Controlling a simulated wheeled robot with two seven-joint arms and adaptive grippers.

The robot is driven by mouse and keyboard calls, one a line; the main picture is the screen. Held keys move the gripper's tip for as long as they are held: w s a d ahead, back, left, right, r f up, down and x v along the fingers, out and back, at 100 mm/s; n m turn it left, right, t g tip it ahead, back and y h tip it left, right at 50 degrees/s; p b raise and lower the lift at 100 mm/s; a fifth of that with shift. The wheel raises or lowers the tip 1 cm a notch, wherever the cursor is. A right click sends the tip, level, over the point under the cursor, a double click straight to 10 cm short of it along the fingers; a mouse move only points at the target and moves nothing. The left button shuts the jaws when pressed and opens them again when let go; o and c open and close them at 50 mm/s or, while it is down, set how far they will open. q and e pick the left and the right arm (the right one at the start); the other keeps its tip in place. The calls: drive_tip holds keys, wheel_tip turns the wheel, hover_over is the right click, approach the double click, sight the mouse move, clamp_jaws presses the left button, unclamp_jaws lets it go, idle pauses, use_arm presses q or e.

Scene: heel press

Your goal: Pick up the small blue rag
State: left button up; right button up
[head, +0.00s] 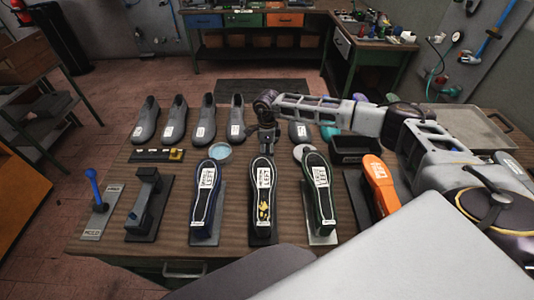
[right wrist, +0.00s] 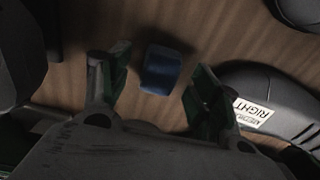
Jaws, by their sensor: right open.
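The small blue rag (right wrist: 161,72) lies on the brown wooden table in the right wrist view, looking like a small folded block with a paler top. My right gripper (right wrist: 156,82) is open, its two green-padded fingers on either side of the rag in the picture. The rag appears beyond or below the fingertips; I cannot tell the gap. In the head view my right gripper (head: 265,138) points down over the table between grey shoe forms, and I cannot make out the rag there. My left gripper is not in view.
A dark shoe form labelled RIGHT (right wrist: 270,105) lies close beside the right finger. In the head view, several grey shoe forms (head: 236,118) stand behind, and a row of soles on stands (head: 207,200) is in front. A light blue round dish (head: 219,152) is left of the gripper.

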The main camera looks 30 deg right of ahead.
sight(267, 152)
drive_tip(key=shift+f, duration=0.85)
drive_tip(key=c, duration=1)
drive_tip(key=shift+r, duration=0.15)
wheel_tip(267, 152, up, 10)
drive_tip(key=shift+f+b, duration=0.1)
drive_tip(key=shift+b, duration=1)
